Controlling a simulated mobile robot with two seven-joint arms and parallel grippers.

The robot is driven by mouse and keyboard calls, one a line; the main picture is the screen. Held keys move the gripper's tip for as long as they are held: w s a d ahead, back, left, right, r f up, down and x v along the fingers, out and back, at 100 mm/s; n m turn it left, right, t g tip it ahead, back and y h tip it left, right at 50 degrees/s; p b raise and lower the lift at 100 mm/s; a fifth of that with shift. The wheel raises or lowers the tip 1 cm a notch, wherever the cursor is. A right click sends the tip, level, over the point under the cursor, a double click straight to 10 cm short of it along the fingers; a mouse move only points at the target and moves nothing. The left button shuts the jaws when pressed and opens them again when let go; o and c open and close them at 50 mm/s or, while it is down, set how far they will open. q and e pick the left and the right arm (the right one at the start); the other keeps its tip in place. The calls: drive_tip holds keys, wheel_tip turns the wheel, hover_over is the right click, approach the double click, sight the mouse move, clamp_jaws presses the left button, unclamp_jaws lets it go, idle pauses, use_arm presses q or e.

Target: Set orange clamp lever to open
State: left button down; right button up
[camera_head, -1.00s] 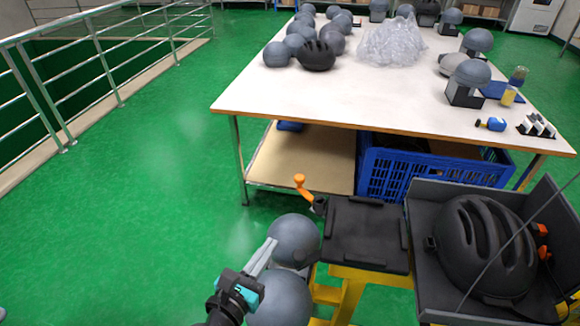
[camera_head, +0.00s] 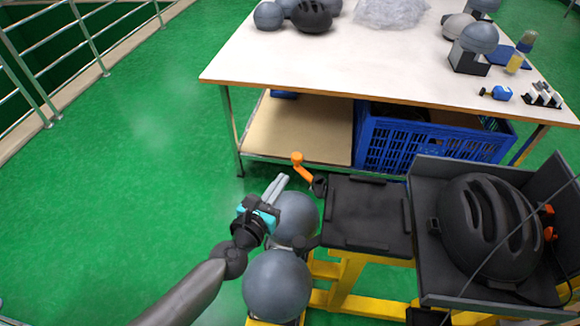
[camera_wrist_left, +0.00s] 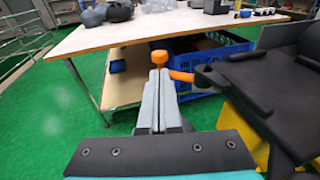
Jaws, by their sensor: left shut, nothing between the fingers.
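The orange clamp lever (camera_head: 301,166) sticks up and to the left from a dark pivot at the left edge of a black plate (camera_head: 368,216). In the left wrist view the orange lever (camera_wrist_left: 181,76) runs from the dark pivot on the right behind my fingertips, and its round knob (camera_wrist_left: 159,57) shows just above them. My left gripper (camera_head: 279,183) is shut and empty, its fingertips a little left of and below the lever in the head view. In the left wrist view my left gripper (camera_wrist_left: 158,78) looks close to the lever; I cannot tell whether it touches. My right gripper is out of view.
Two grey spheres (camera_head: 277,285) stand below my left gripper, left of the plate. A black helmet (camera_head: 488,229) sits in a dark tray on the right. A white-topped table (camera_head: 330,85) with a blue crate (camera_head: 433,138) beneath stands behind. Green floor at left is clear.

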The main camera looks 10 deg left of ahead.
sight(295, 161)
use_arm(q)
drive_tip(key=shift+b+x, duration=0.35)
drive_tip(key=shift+x, duration=2.65)
use_arm(e)
drive_tip(key=shift+f, duration=0.4)
